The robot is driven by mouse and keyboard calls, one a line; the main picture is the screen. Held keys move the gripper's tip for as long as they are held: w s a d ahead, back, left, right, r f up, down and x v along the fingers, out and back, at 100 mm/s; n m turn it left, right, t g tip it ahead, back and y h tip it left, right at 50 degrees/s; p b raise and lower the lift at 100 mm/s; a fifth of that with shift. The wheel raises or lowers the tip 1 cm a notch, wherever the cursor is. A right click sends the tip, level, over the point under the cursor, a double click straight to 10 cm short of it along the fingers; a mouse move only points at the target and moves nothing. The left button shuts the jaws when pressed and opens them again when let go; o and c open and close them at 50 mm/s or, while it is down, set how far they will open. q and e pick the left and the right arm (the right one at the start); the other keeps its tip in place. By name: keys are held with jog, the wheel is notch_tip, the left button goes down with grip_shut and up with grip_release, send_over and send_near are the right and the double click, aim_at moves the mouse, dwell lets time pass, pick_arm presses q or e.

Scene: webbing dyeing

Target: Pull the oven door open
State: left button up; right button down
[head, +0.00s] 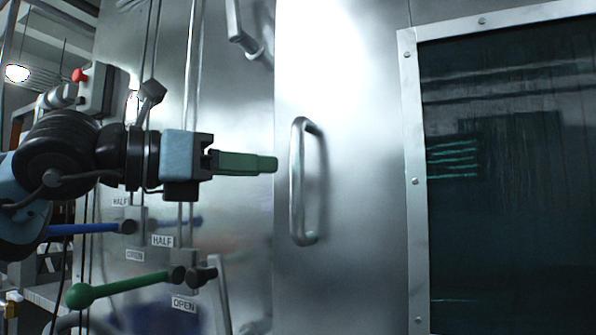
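The oven door (365,130) is a brushed steel panel on the right of the head view, and it looks shut against the steel front beside it. Its vertical D-shaped handle (297,185) is near the door's left edge. My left gripper (272,164), with green fingers, comes in from the left and points at the handle's upper half. In the picture its tips end a little left of the handle, with a small gap. The fingers overlap from this side, so their opening is hidden. My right gripper is not in view.
A dark framed window (510,180) fills the door's right part. Left of the door are a green-handled lever (125,288), a blue-handled lever (85,229), and HALF and OPEN labels. A red button (79,76) sits on a box at upper left.

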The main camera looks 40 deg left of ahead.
aim_at(291, 169)
pick_arm(q)
jog(key=shift+p+x, duration=0.4)
jog(key=shift+x, duration=3.3)
jog(key=shift+c, duration=0.4)
grip_shut()
